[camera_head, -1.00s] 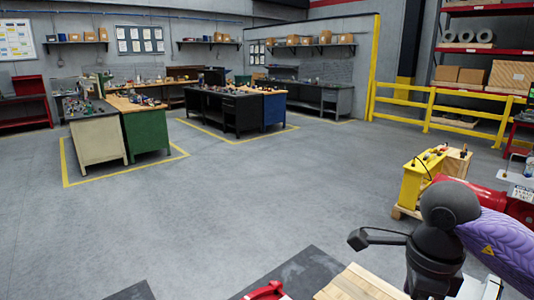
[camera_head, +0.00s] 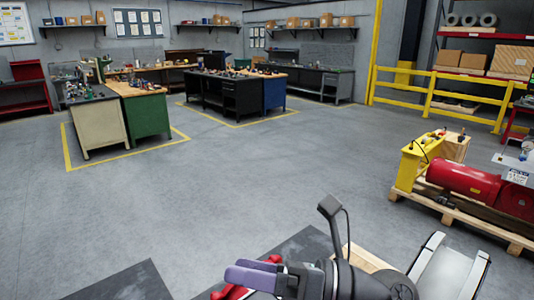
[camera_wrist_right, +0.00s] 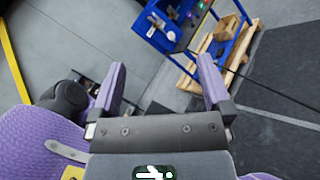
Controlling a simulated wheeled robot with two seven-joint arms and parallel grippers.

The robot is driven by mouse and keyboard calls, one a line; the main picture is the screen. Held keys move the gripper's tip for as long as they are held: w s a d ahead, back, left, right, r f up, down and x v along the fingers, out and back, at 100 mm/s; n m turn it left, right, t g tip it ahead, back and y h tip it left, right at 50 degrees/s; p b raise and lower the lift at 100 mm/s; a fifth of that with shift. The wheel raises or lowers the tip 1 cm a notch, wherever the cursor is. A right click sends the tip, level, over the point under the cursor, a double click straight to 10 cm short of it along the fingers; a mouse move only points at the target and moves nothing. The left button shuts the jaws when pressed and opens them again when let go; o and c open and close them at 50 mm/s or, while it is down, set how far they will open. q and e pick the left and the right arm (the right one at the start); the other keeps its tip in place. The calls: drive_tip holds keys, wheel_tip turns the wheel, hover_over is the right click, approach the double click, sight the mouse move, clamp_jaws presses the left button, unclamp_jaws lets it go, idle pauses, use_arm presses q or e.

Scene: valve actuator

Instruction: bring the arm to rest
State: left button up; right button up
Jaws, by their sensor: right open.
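My right gripper (camera_head: 252,275) is at the bottom middle of the head view, with its two purple fingers pointing left. The right wrist view shows the two fingers (camera_wrist_right: 165,85) wide apart with nothing between them. The gripper is open and empty. A red part (camera_head: 232,292) shows low behind the fingers in the head view; I cannot tell whether they touch it. My left gripper is not in view.
A red cylindrical machine (camera_head: 465,182) and a yellow box (camera_head: 409,166) stand on a wooden pallet (camera_head: 455,215) at the right. The wrist view shows a blue stand (camera_wrist_right: 218,50) on a pallet. Workbenches (camera_head: 150,128) stand far back. The middle floor is clear.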

drive_tip(key=w+d+m+t+h, duration=0.35)
drive_tip(key=m+t, duration=0.55)
drive_tip(key=m, duration=0.3)
drive_tip(key=w+d+m+t+h, duration=0.2)
drive_tip(key=d+m+t+h, duration=0.25)
drive_tip(key=m+t, duration=0.55)
drive_tip(key=s+d+f+m+g+h, duration=0.3)
drive_tip(key=d+f+m+g+h, duration=0.4)
drive_tip(key=f+m+h, duration=0.55)
drive_tip(key=s+d+f+m+g+y+b, duration=0.1)
drive_tip(key=s+d+f+m+g+y, duration=0.1)
drive_tip(key=s+f+m+g, duration=1.1)
drive_tip(key=s+f+n+b, duration=0.3)
drive_tip(key=s+f+b, duration=0.1)
drive_tip(key=f, duration=1.1)
drive_tip(key=s+f+n+b, duration=0.3)
drive_tip(key=f+b, duration=0.2)
drive_tip(key=f, duration=1)
drive_tip(key=s+d+f+b, duration=0.1)
drive_tip(key=s+f+b, duration=0.1)
drive_tip(key=s+f, duration=0.4)
drive_tip(key=s+d+f+g+b, duration=0.1)
drive_tip(key=s+d+f+b, duration=0.1)
drive_tip(key=s+f, duration=0.5)
wheel_tip(320, 180, down, 2)
drive_tip(key=shift+f+h+b, duration=0.1)
drive_tip(key=shift+h+b, duration=0.35)
drive_tip(key=shift+b, duration=0.4)
